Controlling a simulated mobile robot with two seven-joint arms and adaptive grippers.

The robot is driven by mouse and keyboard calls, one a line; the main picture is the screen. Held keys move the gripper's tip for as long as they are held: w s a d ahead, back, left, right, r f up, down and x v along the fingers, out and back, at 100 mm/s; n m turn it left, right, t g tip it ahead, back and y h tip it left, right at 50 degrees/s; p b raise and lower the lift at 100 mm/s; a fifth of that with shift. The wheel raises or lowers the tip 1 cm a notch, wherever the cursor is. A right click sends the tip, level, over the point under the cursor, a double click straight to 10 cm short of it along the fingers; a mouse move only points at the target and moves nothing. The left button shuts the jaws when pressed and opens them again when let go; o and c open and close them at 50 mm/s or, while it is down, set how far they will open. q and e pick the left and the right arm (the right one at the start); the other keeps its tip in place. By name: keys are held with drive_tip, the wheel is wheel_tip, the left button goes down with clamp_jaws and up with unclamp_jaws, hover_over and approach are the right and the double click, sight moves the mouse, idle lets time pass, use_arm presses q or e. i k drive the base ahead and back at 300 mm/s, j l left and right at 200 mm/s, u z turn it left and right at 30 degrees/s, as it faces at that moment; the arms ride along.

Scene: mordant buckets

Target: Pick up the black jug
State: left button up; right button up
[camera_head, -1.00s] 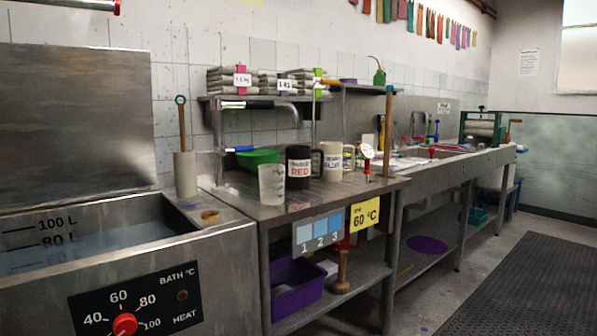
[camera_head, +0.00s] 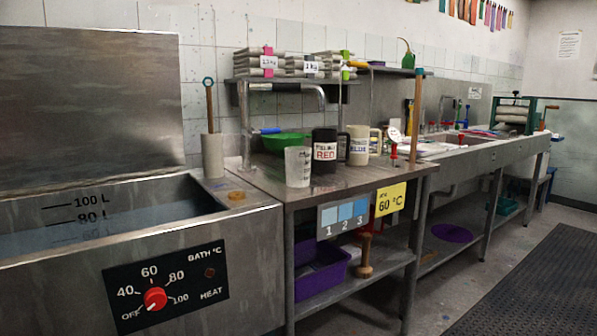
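The black jug (camera_head: 324,151) stands upright on the metal worktable (camera_head: 265,184). It has a white label with "RED" in red letters, and its dark handle is on the right side. A translucent white beaker (camera_head: 297,167) stands just in front and to the left of it. A cream jug (camera_head: 358,146) with a blue-lettered label stands to its right. Neither of my grippers shows in the head view.
A steel bath (camera_head: 130,215) with a control panel fills the left front. A wooden post (camera_head: 416,118) rises at the table's right front. Open floor (camera_head: 480,255) lies to the right.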

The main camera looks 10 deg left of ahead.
sight(323, 141)
drive_tip(key=i+l+u, duration=0.1)
drive_tip(key=l, duration=0.25)
drive_tip(key=i+l+u, duration=0.1)
drive_tip(key=i+l, duration=0.15)
drive_tip(key=i+l+u, duration=0.1)
drive_tip(key=l, duration=0.35)
drive_tip(key=i+l+u, duration=0.1)
drive_tip(key=i+l, duration=0.15)
drive_tip(key=i+l+u, duration=0.1)
drive_tip(key=l, duration=0.4)
drive_tip(key=i+l+u, duration=0.1)
drive_tip(key=l, duration=0.3)
drive_tip(key=i+l+u, duration=0.1)
drive_tip(key=l, duration=0.3)
drive_tip(key=i, duration=0.05)
